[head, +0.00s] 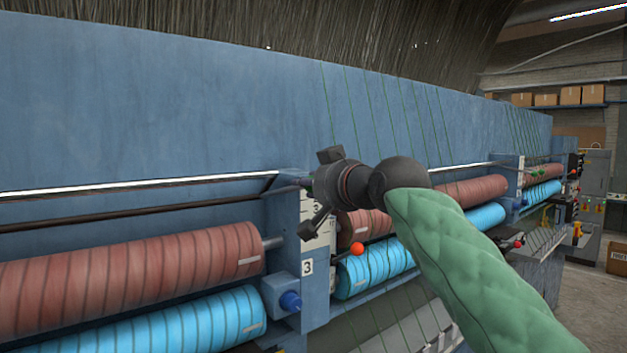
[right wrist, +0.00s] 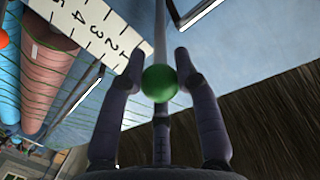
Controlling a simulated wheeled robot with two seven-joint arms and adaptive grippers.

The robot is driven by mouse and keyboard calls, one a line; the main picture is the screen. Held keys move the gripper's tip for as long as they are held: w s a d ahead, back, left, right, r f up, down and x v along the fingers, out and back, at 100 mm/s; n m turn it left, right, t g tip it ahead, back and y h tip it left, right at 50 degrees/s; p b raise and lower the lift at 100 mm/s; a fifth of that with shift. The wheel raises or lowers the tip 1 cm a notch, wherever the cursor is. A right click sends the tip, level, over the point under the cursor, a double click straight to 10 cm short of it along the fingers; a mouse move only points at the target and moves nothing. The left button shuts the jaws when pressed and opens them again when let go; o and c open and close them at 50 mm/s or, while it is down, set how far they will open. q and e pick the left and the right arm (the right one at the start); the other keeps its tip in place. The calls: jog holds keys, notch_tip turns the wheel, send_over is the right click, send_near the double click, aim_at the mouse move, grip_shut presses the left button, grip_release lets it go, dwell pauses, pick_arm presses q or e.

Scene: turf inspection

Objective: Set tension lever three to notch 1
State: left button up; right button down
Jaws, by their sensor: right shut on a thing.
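The tension lever beside the plate labelled 3 (head: 307,267) ends in a green knob (right wrist: 160,83). A thin rod (right wrist: 160,35) runs away from the knob. My right gripper (head: 314,190) is at the top of the white notch scale (head: 313,240), with a finger on each side of the knob in the right wrist view. It is shut on the green knob. The numbered scale (right wrist: 95,30) shows there too, and the knob is near its 1 end. The exact notch cannot be told. My left gripper is not in view.
An orange ball knob (head: 357,249) sticks out below and right of my gripper. Red rolls (head: 140,265) and blue rolls (head: 380,268) line the machine front on both sides. Shelved boxes stand far right.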

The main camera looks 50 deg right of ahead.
jog(key=shift+s+r, duration=0.2)
jog(key=shift+r, duration=0.25)
jog(key=c, duration=1.1)
grip_release()
jog(key=shift+o, duration=1)
jog(key=shift+w+f, duration=0.15)
jog(key=shift+w, duration=0.05)
jog(key=v, duration=0.7)
jog(key=shift+s+a, duration=0.15)
jog(key=shift+s, duration=0.2)
jog(key=shift+w, duration=0.1)
